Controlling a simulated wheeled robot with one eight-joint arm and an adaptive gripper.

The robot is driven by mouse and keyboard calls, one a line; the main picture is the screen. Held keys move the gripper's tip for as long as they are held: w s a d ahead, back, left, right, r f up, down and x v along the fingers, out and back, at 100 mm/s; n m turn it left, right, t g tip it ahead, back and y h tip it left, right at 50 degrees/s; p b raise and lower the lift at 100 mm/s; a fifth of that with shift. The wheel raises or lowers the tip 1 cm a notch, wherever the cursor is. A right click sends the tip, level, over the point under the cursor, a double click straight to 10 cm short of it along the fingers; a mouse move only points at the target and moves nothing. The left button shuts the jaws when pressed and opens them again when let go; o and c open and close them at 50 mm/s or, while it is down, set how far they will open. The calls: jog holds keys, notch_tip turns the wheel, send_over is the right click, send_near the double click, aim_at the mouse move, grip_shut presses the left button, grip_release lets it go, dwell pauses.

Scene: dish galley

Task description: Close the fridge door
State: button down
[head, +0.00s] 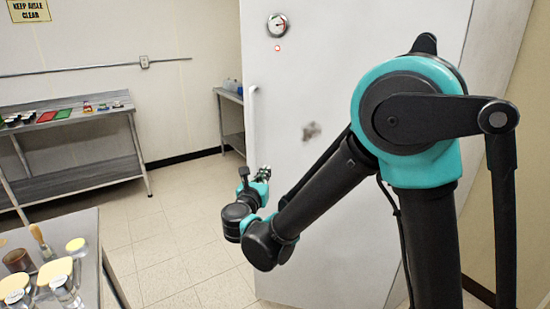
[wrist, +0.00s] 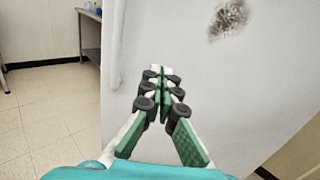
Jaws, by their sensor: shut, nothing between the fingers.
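The fridge door (head: 310,120) is a tall, plain white panel that fills the middle of the head view. It bears a round gauge (head: 277,25), a small red light below it and a dark smudge (head: 311,131). In the wrist view the white panel (wrist: 215,85) also shows, with the smudge at upper right. My gripper (head: 265,172) is low in front of the panel near its left edge. Its green and black fingers (wrist: 161,72) are shut and empty, pointing at the panel. I cannot tell whether the fingertips touch it. My arm hides the panel's right part.
A metal table (head: 75,250) with jars stands at lower left. A steel bench (head: 70,137) with small coloured items is along the far wall. Another bench (head: 232,97) is partly behind the panel's left edge. Tiled floor (head: 175,225) between them is clear.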

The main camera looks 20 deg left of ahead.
send_near(278, 152)
jog(key=w, duration=0.7)
jog(key=shift+a+r, duration=0.1)
jog(key=shift+a, duration=0.15)
